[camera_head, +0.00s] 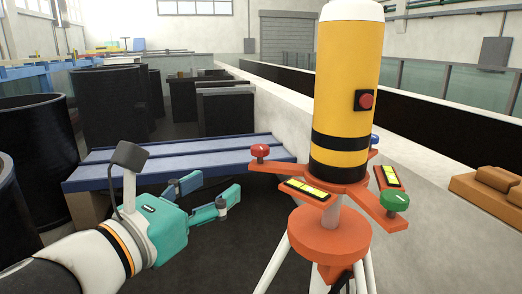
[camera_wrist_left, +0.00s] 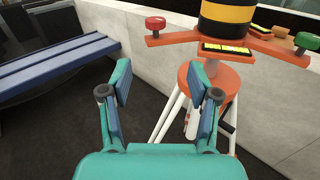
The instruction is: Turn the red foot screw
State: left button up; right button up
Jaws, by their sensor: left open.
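The red foot screw (camera_head: 260,151) sits on the left arm of an orange three-armed base under a yellow and black cylinder (camera_head: 346,90). It also shows at the upper middle of the left wrist view (camera_wrist_left: 155,24). My left gripper (camera_head: 208,196) is open and empty, to the left of the red screw and below it, apart from it. In the left wrist view its two fingers (camera_wrist_left: 161,92) stand apart below the screw. A green foot screw (camera_head: 394,201) is on the right arm, and a blue one (camera_head: 374,138) is partly hidden behind the cylinder. My right gripper is not seen.
A blue bench (camera_head: 170,160) stands behind my left gripper, against a pale low wall (camera_head: 285,105). White tripod legs (camera_wrist_left: 172,115) stand under the orange base. Black round tanks (camera_head: 35,150) are at left. Orange-brown blocks (camera_head: 490,185) lie at far right.

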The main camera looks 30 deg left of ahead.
aim_at(255, 153)
pick_arm(q)
jog(key=shift+n, duration=0.3)
jog(key=w+b, duration=0.1)
jog(key=w, duration=0.4)
jog(key=w+a+b, duration=0.1)
jog(key=w+b, duration=0.1)
jog(key=w, duration=0.3)
jog(key=w+b, duration=0.1)
jog(key=w, duration=0.4)
jog(key=shift+a+r, duration=0.2)
jog(key=shift+a, duration=0.1)
jog(key=shift+w+b, duration=0.3)
jog(key=shift+w, duration=0.2)
grip_shut()
jog(key=shift+m+h+p, duration=0.6)
jog(key=shift+h+p, duration=0.25)
jog(key=shift+h, duration=0.15)
